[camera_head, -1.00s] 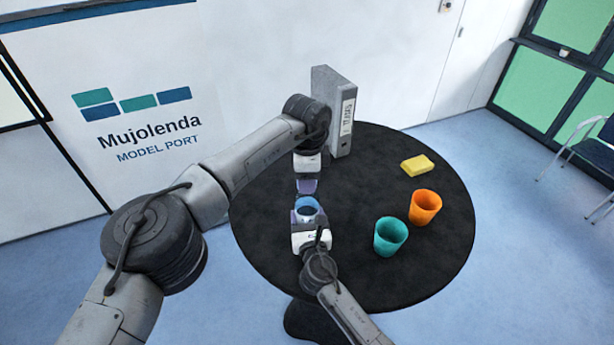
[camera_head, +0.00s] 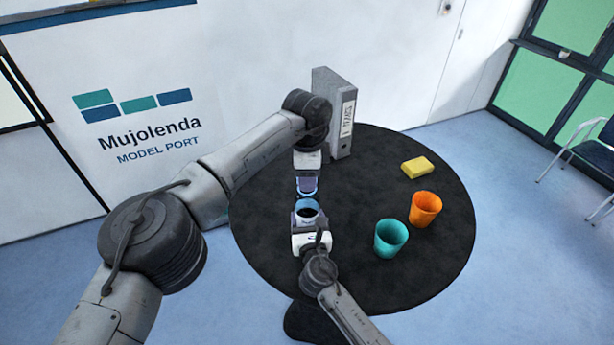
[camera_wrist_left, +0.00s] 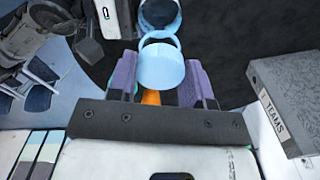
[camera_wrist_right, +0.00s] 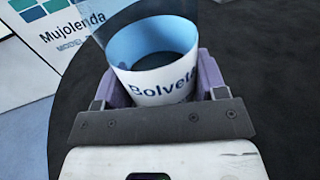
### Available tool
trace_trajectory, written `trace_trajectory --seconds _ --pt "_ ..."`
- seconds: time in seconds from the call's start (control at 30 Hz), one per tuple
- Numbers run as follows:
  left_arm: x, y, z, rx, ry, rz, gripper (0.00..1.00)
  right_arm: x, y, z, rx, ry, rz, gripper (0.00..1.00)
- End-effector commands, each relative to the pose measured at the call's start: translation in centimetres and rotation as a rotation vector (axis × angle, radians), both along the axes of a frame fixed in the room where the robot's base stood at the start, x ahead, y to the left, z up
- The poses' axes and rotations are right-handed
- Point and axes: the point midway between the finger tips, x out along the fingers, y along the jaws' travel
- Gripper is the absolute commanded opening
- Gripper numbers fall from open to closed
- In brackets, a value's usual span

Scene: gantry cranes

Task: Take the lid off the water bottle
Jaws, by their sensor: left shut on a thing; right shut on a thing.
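The water bottle (camera_wrist_right: 155,88) is white with dark "Bolveta" lettering and a light blue inside. Its open top faces up in the right wrist view. My right gripper (camera_head: 307,219) is shut around the bottle's body, one purple finger on each side. The light blue lid (camera_wrist_left: 161,70), with a loop handle, is between the purple fingers of my left gripper (camera_head: 307,188), which is shut on it. In the head view the lid is apart from the bottle's open top, just behind it. The bottle's lower part is hidden by the right gripper.
On the round black table (camera_head: 360,280) stand a teal cup (camera_head: 390,240) and an orange cup (camera_head: 425,210) to the right. A yellow sponge-like block (camera_head: 417,167) lies behind them. A grey binder (camera_head: 325,95) stands upright at the back, close to my left wrist.

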Motion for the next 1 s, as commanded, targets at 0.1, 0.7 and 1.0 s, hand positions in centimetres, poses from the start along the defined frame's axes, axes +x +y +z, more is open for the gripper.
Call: trace_trajectory --seconds 0.1,0.7,1.0 --pt "0.0 0.0 0.5 -0.001 -0.001 0.000 0.18 0.0 0.0 -0.1 0.000 0.001 0.000 0.00" --pt "0.0 0.0 1.2 0.000 -0.001 0.000 0.18 0.0 0.0 0.0 0.000 0.001 0.000 0.00" --pt "0.0 -0.1 4.1 0.000 -0.002 -0.001 0.18 0.0 0.0 -0.1 0.000 0.001 0.000 0.00"
